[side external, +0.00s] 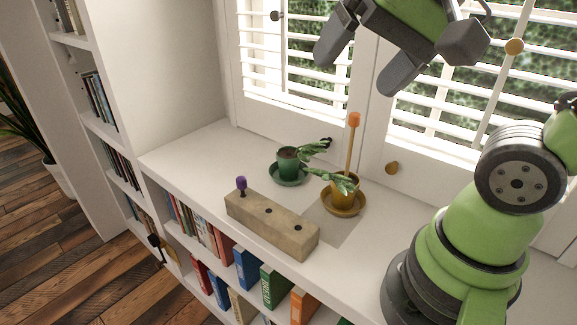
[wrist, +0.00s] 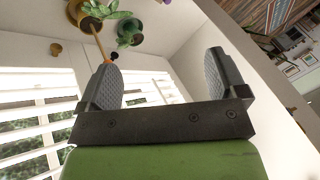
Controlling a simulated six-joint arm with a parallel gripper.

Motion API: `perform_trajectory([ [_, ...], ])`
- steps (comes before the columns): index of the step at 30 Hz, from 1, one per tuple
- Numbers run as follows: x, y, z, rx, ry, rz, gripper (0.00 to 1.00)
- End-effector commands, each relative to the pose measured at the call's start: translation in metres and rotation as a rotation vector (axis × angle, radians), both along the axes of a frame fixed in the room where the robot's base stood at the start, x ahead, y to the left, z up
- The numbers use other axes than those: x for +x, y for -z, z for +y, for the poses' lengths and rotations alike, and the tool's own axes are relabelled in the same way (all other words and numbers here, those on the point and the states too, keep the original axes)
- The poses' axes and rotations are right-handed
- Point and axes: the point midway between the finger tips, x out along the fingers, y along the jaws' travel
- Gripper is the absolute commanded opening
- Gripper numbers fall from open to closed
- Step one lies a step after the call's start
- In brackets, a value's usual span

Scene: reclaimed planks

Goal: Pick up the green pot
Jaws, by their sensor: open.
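The green pot (side external: 288,161) stands upright on a green saucer (side external: 290,179) on the white shelf top (side external: 215,158), close to the window. A leafy plant leans out of it to the right. In the wrist view the green pot (wrist: 130,27) shows near the top, beyond the left finger. My gripper (side external: 356,72) is open and empty, high above the shelf in front of the window, well apart from the pot. Both fingers show in the wrist view (wrist: 162,68) with nothing between them.
A yellow pot (side external: 346,190) on its saucer, with a plant and an orange-topped stick (side external: 353,121), stands just right of the green pot. A wooden block (side external: 270,224) with a purple peg (side external: 241,185) lies in front. A grey patch (side external: 333,228) beside it is bare.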

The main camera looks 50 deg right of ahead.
Motion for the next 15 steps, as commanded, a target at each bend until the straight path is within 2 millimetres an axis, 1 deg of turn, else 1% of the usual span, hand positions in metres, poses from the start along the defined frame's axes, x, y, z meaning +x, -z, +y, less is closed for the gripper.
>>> perform_trajectory([
  [1,0.018,-0.001,-0.006,0.042,0.108,0.05,0.91],
  [4,0.053,0.002,-0.02,0.134,0.355,0.136,0.91],
  [8,0.097,0.017,-0.042,0.238,0.689,0.232,0.91],
  [9,0.11,0.024,-0.049,0.267,0.793,0.256,0.91],
  [11,0.128,0.037,-0.061,0.307,0.952,0.291,0.91],
  [12,0.14,0.047,-0.069,0.332,1.059,0.31,0.91],
  [14,0.156,0.064,-0.082,0.366,1.221,0.334,0.91],
  [15,0.166,0.077,-0.091,0.386,1.329,0.348,0.91],
])
